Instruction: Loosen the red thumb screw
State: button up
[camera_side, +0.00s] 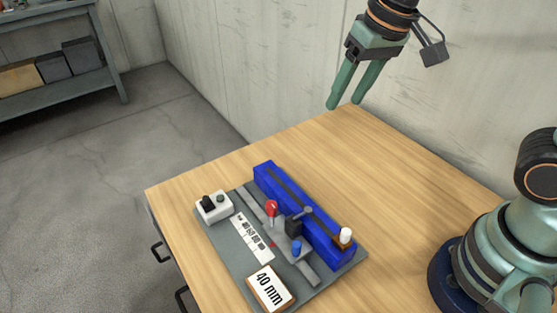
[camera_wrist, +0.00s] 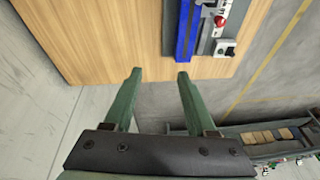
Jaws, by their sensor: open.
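The red thumb screw (camera_side: 271,208) stands upright on the grey jig plate (camera_side: 226,252), in front of the blue block (camera_side: 265,178). In the wrist view the red screw (camera_wrist: 219,21) shows near the top, right of the blue block (camera_wrist: 188,30). My gripper (camera_side: 345,105) is open and empty, high above the back of the table and well apart from the jig. Its two fingers (camera_wrist: 158,72) show apart in the wrist view, with nothing between them.
The jig also bears a blue knob (camera_side: 296,247), a white knob (camera_side: 345,236), a dark clamp (camera_side: 294,225), a switch box (camera_side: 213,207) and a "40 mm" block (camera_side: 270,288). The wooden table (camera_side: 400,170) is clear behind the jig. A concrete wall (camera_side: 260,60) stands behind.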

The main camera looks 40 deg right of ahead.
jog(key=w+a+f+m+g, duration=0.1)
jog(key=a+f+g, duration=0.15)
jog(key=a, duration=0.75)
send_near(272, 204)
jog(key=shift+m+g+h, duration=0.35)
jog(key=shift+m+h, duration=0.05)
jog(key=f, duration=0.8)
jog(key=shift+w+a+f, duration=0.3)
jog(key=shift+a+f, duration=0.05)
jog(key=shift+a, duration=0.05)
grip_shut()
